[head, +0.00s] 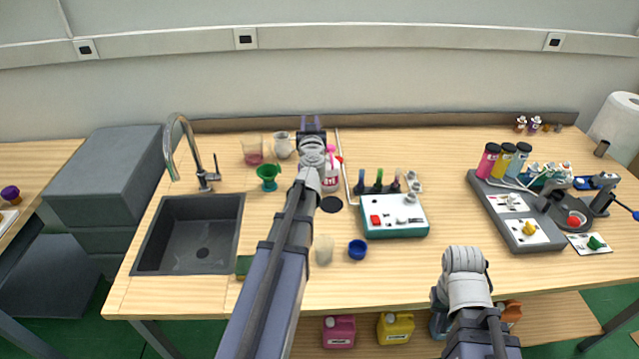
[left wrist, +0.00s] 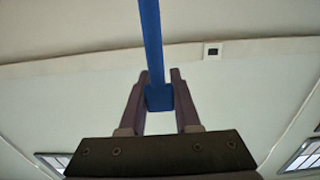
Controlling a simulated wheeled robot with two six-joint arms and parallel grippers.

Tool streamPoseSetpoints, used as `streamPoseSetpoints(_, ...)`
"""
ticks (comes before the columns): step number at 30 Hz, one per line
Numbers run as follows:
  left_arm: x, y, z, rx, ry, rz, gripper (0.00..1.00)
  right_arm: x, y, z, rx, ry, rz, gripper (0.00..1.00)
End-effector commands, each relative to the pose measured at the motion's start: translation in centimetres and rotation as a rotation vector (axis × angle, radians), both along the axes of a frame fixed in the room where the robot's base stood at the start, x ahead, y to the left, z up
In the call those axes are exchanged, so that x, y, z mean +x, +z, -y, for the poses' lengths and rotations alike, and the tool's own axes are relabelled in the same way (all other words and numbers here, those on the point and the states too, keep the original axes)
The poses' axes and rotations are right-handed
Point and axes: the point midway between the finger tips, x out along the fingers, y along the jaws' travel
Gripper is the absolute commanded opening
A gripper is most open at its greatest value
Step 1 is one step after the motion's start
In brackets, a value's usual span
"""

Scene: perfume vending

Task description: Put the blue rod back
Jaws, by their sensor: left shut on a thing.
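My left gripper (head: 312,122) is raised over the back of the wooden table, near the wall. In the left wrist view the left gripper (left wrist: 160,85) is shut on the blue rod (left wrist: 150,40), a thin bar with a wider block at the fingers. The rod runs up out of that picture; in the head view I cannot make it out. A row of small dark pieces with blue, green and pinkish parts (head: 379,180) stands behind the white and teal device (head: 394,215). My right arm's wrist (head: 465,270) is at the front edge; its fingertips are hidden.
A sink (head: 190,235) and tap are on the left. A green funnel cup (head: 268,176), beakers and a white bottle (head: 330,175) stand near my left arm. A grey tray (head: 510,215) with coloured bottles is on the right. The table between device and tray is clear.

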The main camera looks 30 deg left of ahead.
Motion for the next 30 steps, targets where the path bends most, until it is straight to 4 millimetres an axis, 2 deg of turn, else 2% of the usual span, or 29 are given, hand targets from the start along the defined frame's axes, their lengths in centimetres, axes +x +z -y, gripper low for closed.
streamPoseSetpoints(1, 1.1, -0.5, -0.9, 0.000, 0.003, 0.000, 0.00, 0.0, -0.5, 0.0, 0.000, 0.000, 0.000, 0.00)
streamPoseSetpoints(17, 8.4, -3.1, -7.4, 0.000, 0.003, 0.000, 0.00, 0.0, -3.1, 0.0, 0.000, 0.000, 0.000, 0.00)
streamPoseSetpoints(24, 8.6, -3.4, -7.6, 0.000, 0.001, 0.000, 0.00, 0.0, -3.4, 0.0, 0.000, 0.000, 0.000, 0.00)
streamPoseSetpoints(30, 8.6, -5.7, -7.6, 0.000, 0.001, 0.000, 0.00, 0.0, -5.7, 0.0, 0.000, 0.000, 0.000, 0.00)
